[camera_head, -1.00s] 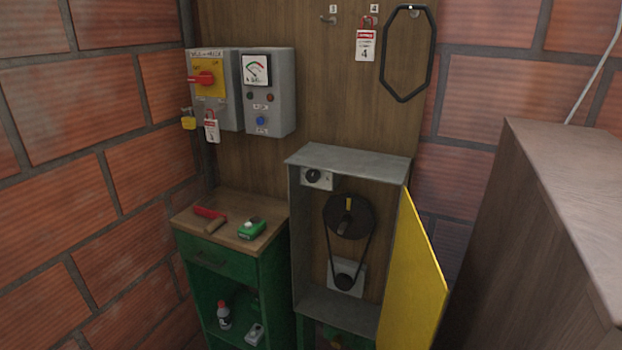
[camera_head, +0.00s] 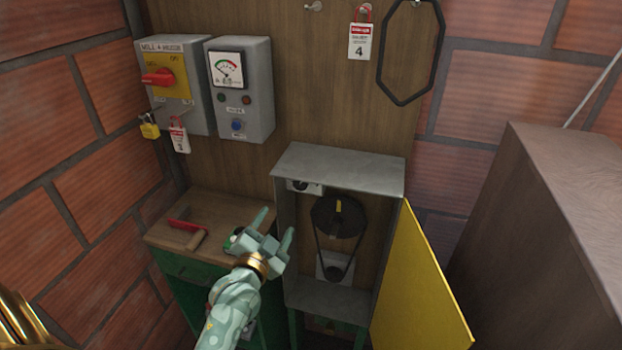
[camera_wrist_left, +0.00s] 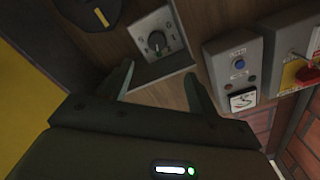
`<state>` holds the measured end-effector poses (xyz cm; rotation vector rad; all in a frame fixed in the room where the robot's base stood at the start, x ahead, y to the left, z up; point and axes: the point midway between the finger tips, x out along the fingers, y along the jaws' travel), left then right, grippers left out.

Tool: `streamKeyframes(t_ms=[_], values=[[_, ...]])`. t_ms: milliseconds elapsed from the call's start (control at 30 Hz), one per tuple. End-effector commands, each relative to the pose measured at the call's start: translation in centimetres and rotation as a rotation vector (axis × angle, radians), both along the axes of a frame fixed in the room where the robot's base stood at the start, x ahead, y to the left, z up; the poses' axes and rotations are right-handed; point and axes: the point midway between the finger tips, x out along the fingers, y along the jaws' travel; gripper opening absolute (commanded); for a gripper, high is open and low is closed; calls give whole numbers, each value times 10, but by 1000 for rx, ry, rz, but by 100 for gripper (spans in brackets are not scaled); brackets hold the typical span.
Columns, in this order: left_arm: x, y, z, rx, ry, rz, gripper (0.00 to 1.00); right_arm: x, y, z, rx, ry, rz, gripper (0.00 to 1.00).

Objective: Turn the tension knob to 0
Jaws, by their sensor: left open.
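The dark round tension knob (camera_head: 301,186) sits on a pale plate in the upper left of the open grey cabinet. In the left wrist view the tension knob (camera_wrist_left: 156,40) shows with a light pointer mark and markings around it, too small to read. My left gripper (camera_head: 276,226) is open and empty, in front of and below the knob in the head view. In the left wrist view the left gripper (camera_wrist_left: 158,75) has its fingers spread to either side below the knob, apart from it. My right gripper is not in view.
The cabinet (camera_head: 340,165) holds a black pulley (camera_head: 325,218) with a belt, and its yellow door (camera_head: 418,285) stands open at right. Left are a green cabinet with a wooden top (camera_head: 160,235), a red-handled tool (camera_head: 186,225) and wall control boxes (camera_head: 255,110). A brown cabinet (camera_head: 550,230) stands right.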

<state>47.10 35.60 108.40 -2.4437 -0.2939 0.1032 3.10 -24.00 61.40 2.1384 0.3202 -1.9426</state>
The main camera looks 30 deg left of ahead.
Motion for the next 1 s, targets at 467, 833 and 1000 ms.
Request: streamKeyframes(t_ms=[467,833,1000], values=[[66,14,-5,93,25,-3,60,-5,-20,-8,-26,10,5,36],[143,33,-7,92,28,-3,60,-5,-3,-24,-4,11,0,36],[157,36,-6,92,29,-3,60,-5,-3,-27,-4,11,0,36]])
